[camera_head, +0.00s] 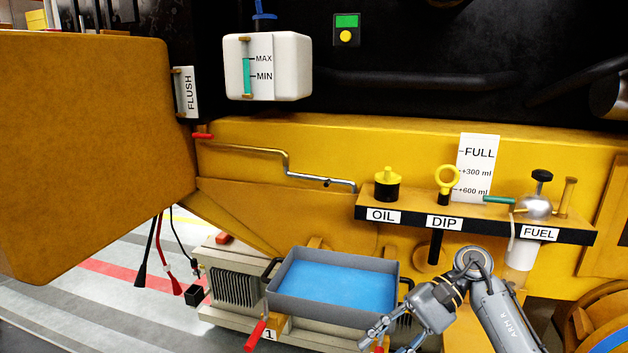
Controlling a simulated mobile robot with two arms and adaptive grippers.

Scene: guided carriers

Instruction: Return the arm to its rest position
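My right arm comes in from the lower right, and its gripper (388,342) hangs low, near the front right corner of a grey tray (391,272). Its two fingers are spread apart with no object seen between them, though the tips run close to the bottom edge of the picture. A bit of red shows just below the fingers, and I cannot tell whether they touch it. My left gripper is not in view.
The tray has a blue inside and rests on a beige unit (222,303) with red handles. Above stands a yellow machine (330,140) with a shelf labelled OIL, DIP and FUEL (475,226). A large yellow panel (90,150) fills the left. Striped floor (100,275) is open at lower left.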

